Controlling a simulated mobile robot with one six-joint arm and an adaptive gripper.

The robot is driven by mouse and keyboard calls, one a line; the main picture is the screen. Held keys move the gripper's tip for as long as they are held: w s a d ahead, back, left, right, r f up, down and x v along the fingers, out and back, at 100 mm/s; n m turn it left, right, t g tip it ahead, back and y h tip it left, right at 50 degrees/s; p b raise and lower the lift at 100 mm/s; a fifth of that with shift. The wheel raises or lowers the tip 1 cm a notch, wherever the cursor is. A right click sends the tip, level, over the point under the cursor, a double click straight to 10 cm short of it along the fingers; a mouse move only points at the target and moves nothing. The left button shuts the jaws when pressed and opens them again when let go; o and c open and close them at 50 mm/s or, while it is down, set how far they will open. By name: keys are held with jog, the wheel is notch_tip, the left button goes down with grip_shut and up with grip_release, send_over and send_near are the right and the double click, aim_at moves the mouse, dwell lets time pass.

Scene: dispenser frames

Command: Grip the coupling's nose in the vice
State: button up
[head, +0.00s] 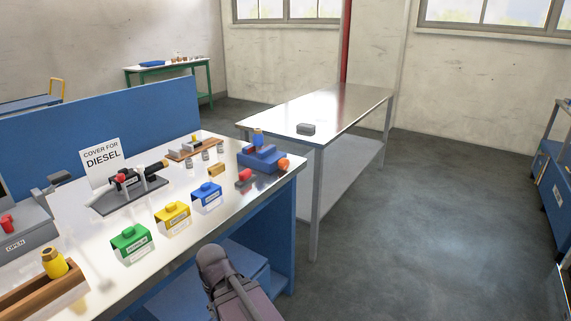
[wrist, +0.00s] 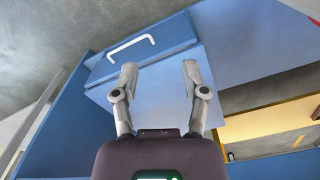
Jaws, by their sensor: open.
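A blue block-like fixture (head: 264,160), which looks like the vice, sits at the far right end of the bench. I cannot tell which piece is the coupling, and no nose is clear. My gripper (wrist: 159,78) is open and empty in the wrist view, before a blue drawer front. My arm shows low in the head view, beside the bench's front edge.
Green (head: 131,243), yellow (head: 172,217) and blue (head: 206,196) covers line the front of the bench (head: 98,272). A black-and-grey fixture (head: 128,187) stands behind them, near a DIESEL sign (head: 101,158). A steel table (head: 345,104) with a grey block stands beyond.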

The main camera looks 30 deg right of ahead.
jog(key=shift+a, duration=0.25)
